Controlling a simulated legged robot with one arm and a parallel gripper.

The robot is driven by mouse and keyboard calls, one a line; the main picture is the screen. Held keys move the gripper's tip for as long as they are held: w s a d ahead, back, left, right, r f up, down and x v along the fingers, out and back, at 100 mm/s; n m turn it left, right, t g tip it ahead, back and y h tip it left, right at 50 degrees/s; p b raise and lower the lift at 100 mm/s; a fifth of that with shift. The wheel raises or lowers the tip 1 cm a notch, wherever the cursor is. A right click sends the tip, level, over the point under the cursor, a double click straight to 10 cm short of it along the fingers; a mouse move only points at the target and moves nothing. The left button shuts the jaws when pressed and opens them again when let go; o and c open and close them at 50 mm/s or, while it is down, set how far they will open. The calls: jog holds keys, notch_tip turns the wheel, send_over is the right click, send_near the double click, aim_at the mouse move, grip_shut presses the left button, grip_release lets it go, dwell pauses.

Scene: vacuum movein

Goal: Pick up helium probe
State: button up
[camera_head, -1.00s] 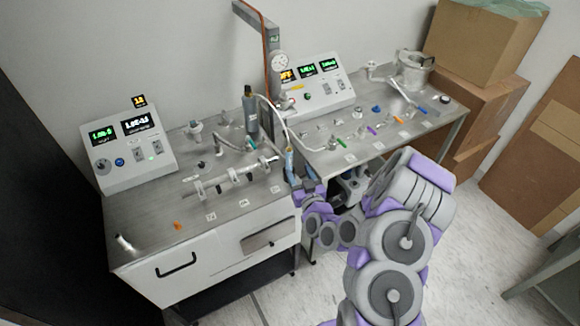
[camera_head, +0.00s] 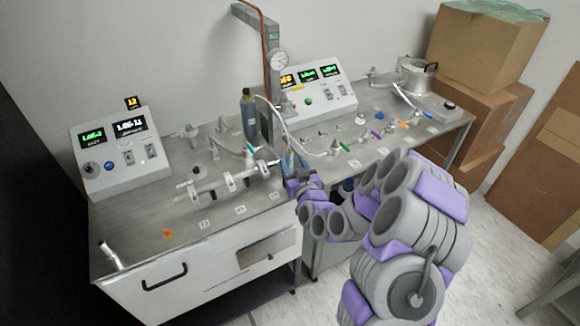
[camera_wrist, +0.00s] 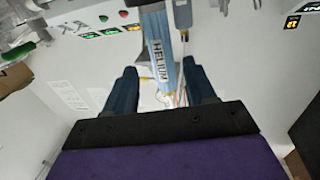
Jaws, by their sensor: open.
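The helium probe (camera_wrist: 157,45) is a blue-grey cylinder with a white HELIUM label and a narrow lower tip. In the wrist view it stands ahead of my gripper (camera_wrist: 161,70), lined up with the gap between the two blue fingers. The fingers are apart; neither visibly touches the probe. In the head view the probe shows as a small blue upright shape (camera_head: 289,160) at the inner edge of the left bench, just behind my gripper (camera_head: 296,178). My gripper partly hides its lower part there.
The left steel bench (camera_head: 130,215) carries a control box (camera_head: 118,155), pipe fittings and a dark cylinder (camera_head: 249,115). The right bench (camera_head: 375,145) holds several small valves and another display box (camera_head: 315,95). A vertical post (camera_head: 272,85) stands behind the probe. Cardboard boxes (camera_head: 490,45) stand at right.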

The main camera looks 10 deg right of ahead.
aim_at(290, 162)
jog(key=shift+w+a, duration=0.3)
jog(key=shift+w, duration=0.15)
jog(key=w, duration=0.1)
jog(key=w+b, duration=0.1)
jog(key=w, duration=0.1)
jog(key=shift+a, duration=0.3)
jog(key=shift+w+r+b, duration=0.1)
jog(key=shift+w+b, duration=0.25)
jog(key=shift+w, duration=0.3)
grip_shut()
